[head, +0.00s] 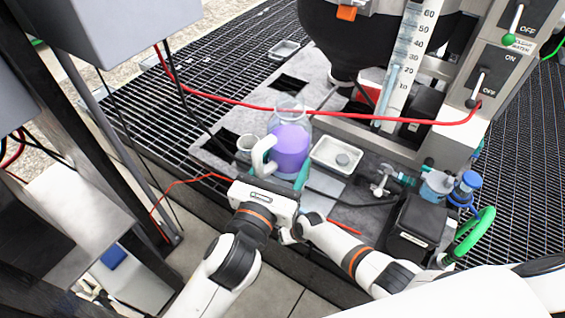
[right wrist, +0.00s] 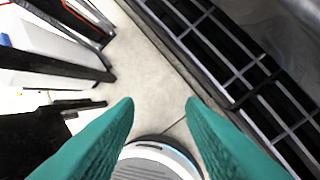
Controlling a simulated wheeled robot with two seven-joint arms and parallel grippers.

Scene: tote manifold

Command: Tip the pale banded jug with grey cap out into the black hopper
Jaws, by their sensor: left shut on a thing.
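A clear jug (head: 290,147) with purple contents and a pale handle (head: 261,156) is upright on the grey deck in the head view. Its mouth looks uncapped; a banded pattern is not clear. A round grey cap (head: 343,159) lies in a white tray (head: 322,161) to its right. My left gripper (head: 279,172) is shut on the jug at its near side; the exact grip is partly hidden. The black hopper (head: 345,40) hangs behind the jug, its top cut off. My right gripper (right wrist: 158,104) is open and empty above the floor.
A red hose (head: 330,114) crosses between jug and hopper. A small grey cup (head: 246,143) stands left of the jug. A graduated column (head: 407,60) and switch box (head: 497,75) stand right. Valves and a green hose (head: 475,235) are at front right.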

